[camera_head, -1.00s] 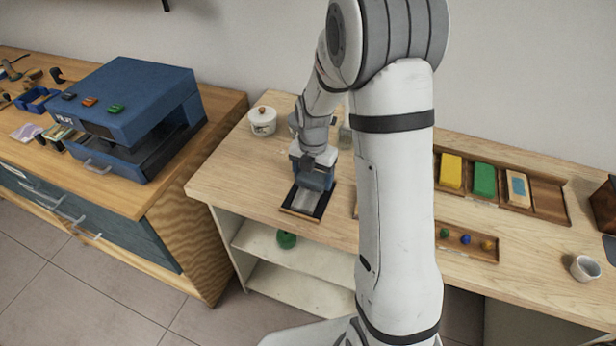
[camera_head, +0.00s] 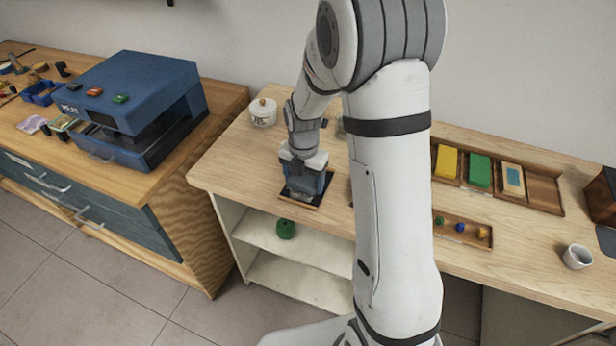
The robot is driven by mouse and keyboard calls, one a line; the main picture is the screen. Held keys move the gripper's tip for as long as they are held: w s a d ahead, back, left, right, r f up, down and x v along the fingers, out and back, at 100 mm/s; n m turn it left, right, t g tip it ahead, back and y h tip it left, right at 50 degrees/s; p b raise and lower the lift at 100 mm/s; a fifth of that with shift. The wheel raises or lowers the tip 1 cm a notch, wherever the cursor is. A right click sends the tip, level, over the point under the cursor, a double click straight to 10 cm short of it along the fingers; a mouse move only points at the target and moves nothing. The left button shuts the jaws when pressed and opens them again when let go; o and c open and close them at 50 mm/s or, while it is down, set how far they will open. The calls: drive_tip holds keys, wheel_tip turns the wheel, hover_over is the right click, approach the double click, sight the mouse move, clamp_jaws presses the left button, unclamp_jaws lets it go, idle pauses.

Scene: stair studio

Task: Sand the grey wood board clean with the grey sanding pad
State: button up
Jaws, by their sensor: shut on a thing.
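My gripper (camera_head: 304,184) is over the left part of the right-hand wooden bench, pointing down at the grey board (camera_head: 299,195). The board lies in a dark, wood-edged holder (camera_head: 323,202) near the bench's front edge. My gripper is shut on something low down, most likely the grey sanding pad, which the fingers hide. I cannot tell whether the pad touches the board. Most of the board is covered by my gripper, so its surface state is hard to see.
A white lidded jar (camera_head: 263,113) stands behind left. My arm hides the bench's middle. To the right are a wooden tray (camera_head: 543,193) with coloured blocks, a smaller tray (camera_head: 480,236) and a white cup (camera_head: 577,257). A blue machine (camera_head: 135,95) stands on the left cabinet.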

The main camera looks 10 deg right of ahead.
drive_tip(key=shift+s+a, duration=0.5)
drive_tip(key=shift+s, duration=0.25)
wheel_tip(320, 180, up, 3)
drive_tip(key=shift+f+p, duration=0.1)
drive_tip(key=shift+p, duration=0.55)
drive_tip(key=shift+r+p, duration=1.7)
drive_tip(key=shift+r, duration=1)
